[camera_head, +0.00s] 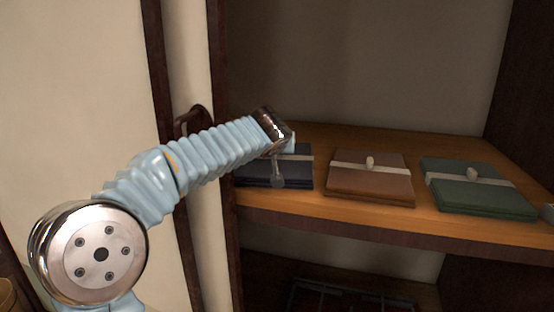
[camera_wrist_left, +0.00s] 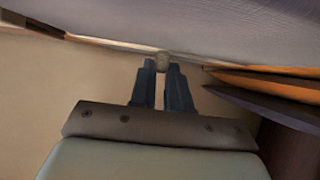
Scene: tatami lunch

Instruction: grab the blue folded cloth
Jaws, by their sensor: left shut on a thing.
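The blue folded cloth (camera_head: 297,178) is dark navy with a pale band across it and lies flat at the left end of the wooden shelf. My left gripper (camera_head: 277,180) reaches over it from the left and hides part of its top. In the left wrist view my two dark fingers (camera_wrist_left: 163,78) are shut on a small pale knob (camera_wrist_left: 162,61). The knob sits against a large grey-violet surface, which seems to be the cloth seen close up. I cannot tell whether the cloth is lifted off the shelf. My right gripper is not in view.
A brown folded cloth (camera_head: 369,186) and a green folded cloth (camera_head: 490,199), each with a pale band and knob, lie to the right on the shelf (camera_head: 400,145).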

